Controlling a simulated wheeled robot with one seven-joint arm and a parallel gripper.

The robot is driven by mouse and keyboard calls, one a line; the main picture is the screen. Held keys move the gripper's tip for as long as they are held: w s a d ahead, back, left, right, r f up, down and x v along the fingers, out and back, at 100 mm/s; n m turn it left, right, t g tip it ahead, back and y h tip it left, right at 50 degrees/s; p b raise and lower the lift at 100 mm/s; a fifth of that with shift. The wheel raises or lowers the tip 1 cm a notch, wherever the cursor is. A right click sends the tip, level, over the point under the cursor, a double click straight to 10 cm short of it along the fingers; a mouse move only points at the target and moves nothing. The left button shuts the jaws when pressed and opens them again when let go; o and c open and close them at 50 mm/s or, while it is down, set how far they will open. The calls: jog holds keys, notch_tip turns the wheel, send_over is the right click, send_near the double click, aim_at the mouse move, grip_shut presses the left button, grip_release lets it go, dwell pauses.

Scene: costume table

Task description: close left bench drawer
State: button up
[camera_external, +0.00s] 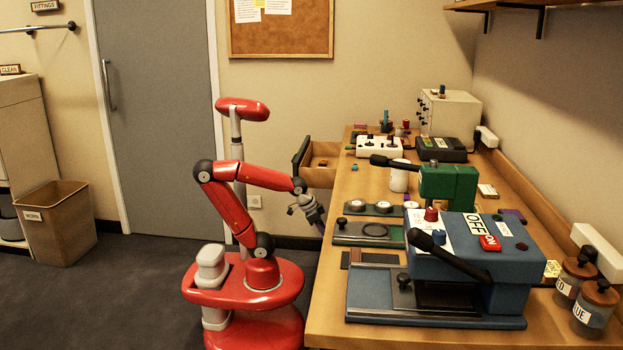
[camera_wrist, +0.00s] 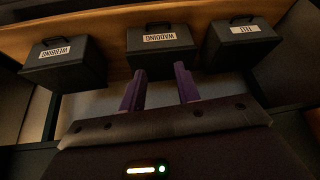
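The left bench drawer (camera_external: 321,173) stands open at the far part of the bench's left side, sticking out with its dark front (camera_external: 300,160) toward the door. A small orange item lies inside it. My gripper (camera_external: 319,226) is beside the bench's left edge, nearer the camera than the drawer and lower, apart from it. In the wrist view my gripper (camera_wrist: 160,69) shows two purple fingers spread apart with nothing between them. I cannot make out the drawer for sure in the wrist view.
In the wrist view, dark boxes with handles, labelled WEBBING (camera_wrist: 65,65) and WADDING (camera_wrist: 160,47), stand ahead of the fingers, with a third (camera_wrist: 241,42) at right. The bench (camera_external: 330,270) carries machines and tools. Floor (camera_external: 140,270) left of my base is clear up to a bin (camera_external: 58,225).

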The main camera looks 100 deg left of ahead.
jog(key=s+a+f+n+g+y+p, duration=0.1)
jog(key=s+a+f+n, duration=0.15)
jog(key=a, duration=0.65)
jog(key=s+a+f+n+g+y+p, duration=0.1)
jog(key=a+f+n, duration=0.2)
jog(key=a, duration=0.5)
jog(key=s+a+f+n+g+y+p, duration=0.1)
jog(key=s+a+f+n, duration=0.15)
jog(key=s+a, duration=0.45)
jog(key=s+a+f+n+g+y, duration=0.1)
jog(key=s+a+f+g, duration=0.1)
jog(key=s+a+f, duration=0.45)
jog(key=s+a+r+m+t+y+b, duration=0.1)
jog(key=s+a+r+m+y, duration=0.1)
jog(key=s+a+r+y, duration=0.3)
jog(key=a+r+m+y+b, duration=0.1)
jog(key=a+r+m, duration=0.15)
jog(key=r, duration=0.35)
notch_tip(320, 180, up, 14)
jog(key=a+m+t+y+b, duration=0.1)
jog(key=a+m+t+y, duration=0.2)
jog(key=m+t+y, duration=0.45)
jog(key=w+a+m+g+h, duration=0.1)
jog(key=w+a, duration=0.1)
jog(key=a, duration=0.4)
jog(key=shift+a+r+g, duration=0.15)
jog(key=shift+r+g, duration=0.2)
jog(key=shift+r, duration=0.1)
jog(key=shift+h, duration=0.25)
grip_shut()
